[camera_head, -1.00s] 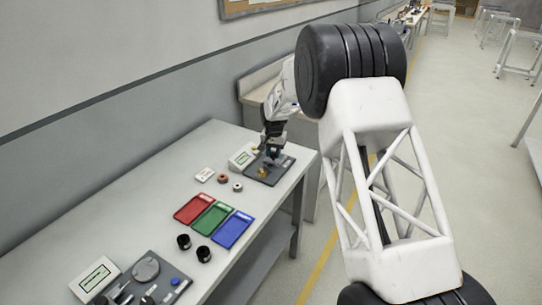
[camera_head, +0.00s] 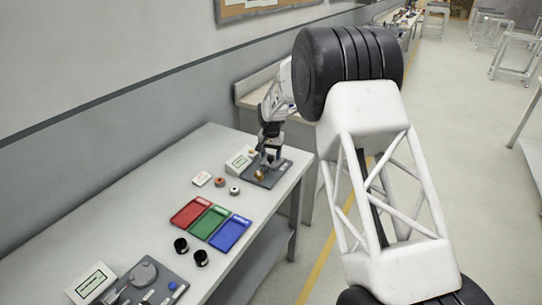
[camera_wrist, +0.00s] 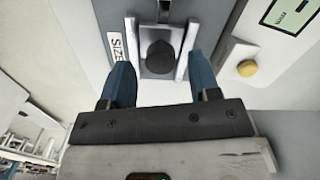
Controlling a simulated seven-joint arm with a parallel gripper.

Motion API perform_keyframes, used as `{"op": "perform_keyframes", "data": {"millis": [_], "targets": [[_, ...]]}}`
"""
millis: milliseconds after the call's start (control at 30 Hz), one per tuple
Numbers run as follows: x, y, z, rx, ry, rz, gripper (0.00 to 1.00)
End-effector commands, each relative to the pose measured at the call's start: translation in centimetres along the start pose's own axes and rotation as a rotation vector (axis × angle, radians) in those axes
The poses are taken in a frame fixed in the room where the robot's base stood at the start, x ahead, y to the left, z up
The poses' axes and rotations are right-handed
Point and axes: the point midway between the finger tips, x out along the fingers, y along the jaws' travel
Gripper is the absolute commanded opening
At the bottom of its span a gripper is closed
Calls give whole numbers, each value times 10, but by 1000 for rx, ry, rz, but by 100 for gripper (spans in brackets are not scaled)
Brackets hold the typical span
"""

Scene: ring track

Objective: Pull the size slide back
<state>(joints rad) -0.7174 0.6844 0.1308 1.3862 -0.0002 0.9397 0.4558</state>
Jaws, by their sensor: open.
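The size slide is a dark round knob (camera_wrist: 160,57) on a metal carriage between two bright rails, beside a plate marked SIZE (camera_wrist: 117,43). My gripper (camera_wrist: 159,64) is open, with one blue finger on each side of the knob. Whether either finger touches the knob or the rails cannot be told. In the head view my gripper (camera_head: 269,157) is low over the grey fixture (camera_head: 283,174) at the far end of the table. The slide itself is hidden or too small there.
A display box (camera_head: 240,160) stands left of the fixture; its yellow button (camera_wrist: 247,68) is close to my right finger. Rings, red (camera_head: 190,212), green (camera_head: 209,222) and blue (camera_head: 230,234) trays, and two black cups lie nearer on the table (camera_head: 130,215).

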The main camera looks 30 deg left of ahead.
Motion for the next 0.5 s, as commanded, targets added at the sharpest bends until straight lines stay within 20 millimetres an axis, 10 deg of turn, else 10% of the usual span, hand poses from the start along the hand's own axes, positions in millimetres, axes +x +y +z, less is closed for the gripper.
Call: {"op": "perform_keyframes", "data": {"millis": [500], "targets": [[-60,0,0,0,1,-1,56]]}}
